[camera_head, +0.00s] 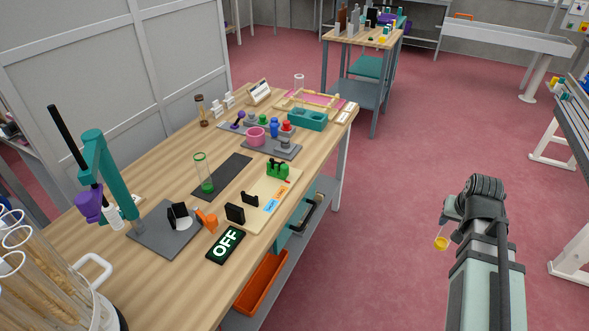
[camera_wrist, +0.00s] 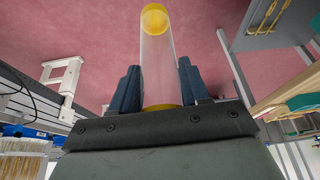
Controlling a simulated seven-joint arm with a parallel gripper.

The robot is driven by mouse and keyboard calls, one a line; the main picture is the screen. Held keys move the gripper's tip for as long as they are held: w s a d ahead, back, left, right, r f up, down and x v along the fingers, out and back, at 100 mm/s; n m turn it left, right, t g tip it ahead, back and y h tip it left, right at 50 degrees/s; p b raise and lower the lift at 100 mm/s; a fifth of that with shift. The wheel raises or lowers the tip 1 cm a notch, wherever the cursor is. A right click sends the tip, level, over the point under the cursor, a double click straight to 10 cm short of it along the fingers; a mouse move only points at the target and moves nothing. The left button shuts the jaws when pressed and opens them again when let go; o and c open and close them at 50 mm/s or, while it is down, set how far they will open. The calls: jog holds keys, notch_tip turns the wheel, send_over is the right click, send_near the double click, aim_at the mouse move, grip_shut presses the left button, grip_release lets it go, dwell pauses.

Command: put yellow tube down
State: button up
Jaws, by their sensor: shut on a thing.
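The yellow tube (camera_wrist: 158,58) is a clear cylinder with a yellow end and a yellow band near my gripper. In the wrist view it stands between the two dark fingers of my gripper (camera_wrist: 158,88), which is shut on it. In the head view my gripper (camera_head: 446,222) is at the right, out over the pink floor and apart from the workbench. A small yellow end of the tube (camera_head: 441,243) shows just below it. The rest of the tube is hard to make out there.
The wooden workbench (camera_head: 150,215) holds a green-based tube (camera_head: 203,175) on a dark mat, a black OFF sign (camera_head: 226,245), a teal stand (camera_head: 108,175) and a teal block (camera_head: 307,119). Large glass tubes with wheat ears (camera_head: 50,275) stand at the near left. Bare wood lies along the bench's left side.

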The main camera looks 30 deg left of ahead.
jog(key=shift+s+a+r+n+g+y, duration=0.55)
jog(key=shift+a+r+n, duration=1.55)
jog(key=shift+a, duration=10.7)
jog(key=shift+s+a+r+n+g+y, duration=0.35)
jog(key=shift+a+r+n+g+y, duration=1.55)
jog(key=shift+a, duration=10.85)
jog(key=shift+s+a+r+n+t+h, duration=0.75)
jog(key=shift+a+n, duration=2.45)
jog(key=shift+a, duration=9.6)
notch_tip(320, 180, down, 8)
jog(key=shift+w+y, duration=0.3)
jog(key=shift+y, duration=0.1)
jog(key=shift+f, duration=0.25)
jog(key=o, duration=1.3)
jog(key=shift+r, duration=0.15)
